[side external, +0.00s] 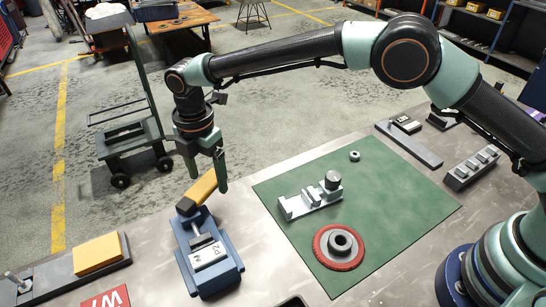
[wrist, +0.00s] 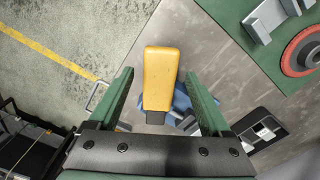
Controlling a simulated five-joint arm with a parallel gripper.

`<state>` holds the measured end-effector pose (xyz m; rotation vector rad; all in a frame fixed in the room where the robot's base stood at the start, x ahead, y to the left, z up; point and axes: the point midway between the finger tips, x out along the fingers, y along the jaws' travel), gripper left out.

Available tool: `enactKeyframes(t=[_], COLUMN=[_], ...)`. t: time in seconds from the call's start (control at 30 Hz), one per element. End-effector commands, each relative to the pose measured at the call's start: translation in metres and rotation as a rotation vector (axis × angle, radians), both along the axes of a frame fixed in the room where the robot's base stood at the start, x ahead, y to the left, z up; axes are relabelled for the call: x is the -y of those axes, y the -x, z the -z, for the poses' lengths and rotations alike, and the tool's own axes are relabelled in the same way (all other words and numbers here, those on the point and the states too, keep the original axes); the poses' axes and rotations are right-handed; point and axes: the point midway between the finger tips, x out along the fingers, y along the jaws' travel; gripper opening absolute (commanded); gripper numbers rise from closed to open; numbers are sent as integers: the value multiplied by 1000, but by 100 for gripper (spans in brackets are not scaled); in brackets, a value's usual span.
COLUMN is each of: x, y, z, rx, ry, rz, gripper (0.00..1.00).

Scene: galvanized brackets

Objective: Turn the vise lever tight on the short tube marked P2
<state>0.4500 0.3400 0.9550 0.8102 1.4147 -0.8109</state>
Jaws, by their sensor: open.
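The blue vise (side external: 212,272) stands near the bench's front left edge; parts of it show in the wrist view (wrist: 181,103). A short pale tube with a marking that looks like P2 (side external: 208,255) lies in its jaws. The vise lever has a yellow handle (side external: 203,187), sticking out toward the far side; in the wrist view the handle (wrist: 160,78) points away from me. My gripper (side external: 207,183) is open over the handle. In the wrist view its two green fingers (wrist: 158,80) stand on either side of the handle with gaps on both sides.
A green mat (side external: 375,220) right of the vise holds a grey clamp-like fixture (side external: 311,199), a red-rimmed disc (side external: 338,247) and a small nut (side external: 355,156). A yellow block (side external: 97,253) lies on a dark bar at left. A red sign (side external: 107,299) is at the front edge.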

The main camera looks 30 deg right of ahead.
Motion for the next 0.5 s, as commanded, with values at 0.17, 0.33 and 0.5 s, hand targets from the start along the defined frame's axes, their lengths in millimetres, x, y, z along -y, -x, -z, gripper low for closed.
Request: enactKeyframes(t=[0.17,0.33,0.5], x=[0,0,0], y=[0,0,0], z=[1,1,1], rx=[1,0,0], ry=[-1,0,0], rz=[0,0,0], gripper=[82,56,0])
